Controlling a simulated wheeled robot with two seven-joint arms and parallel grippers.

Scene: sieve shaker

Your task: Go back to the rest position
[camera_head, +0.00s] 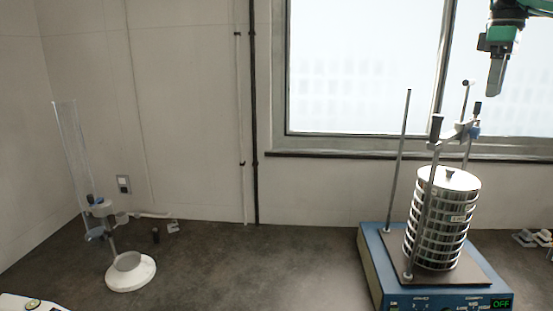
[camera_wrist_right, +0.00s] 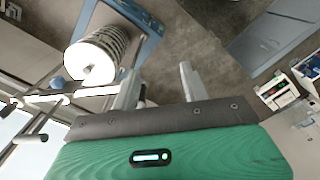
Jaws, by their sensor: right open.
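My right gripper (camera_head: 496,75) is at the upper right of the head view, in front of the window and above the sieve shaker. In the right wrist view its two fingers (camera_wrist_right: 160,85) stand apart with nothing between them. The sieve shaker (camera_head: 374,262) has a blue base with a display reading OFF. A stack of round metal sieves (camera_head: 437,222) stands upright on it between metal rods, under a clamp bar (camera_head: 455,135). The stack also shows in the right wrist view (camera_wrist_right: 92,60), to the left of the fingers and apart from them. My left gripper is out of view.
A stand with a clear tube (camera_head: 70,150) and a white round base (camera_head: 131,273) is at the left of the dark bench (camera_head: 250,265). The bench between stand and shaker is mostly clear. Small items (camera_head: 533,238) lie at the right edge. A window (camera_head: 360,65) is behind.

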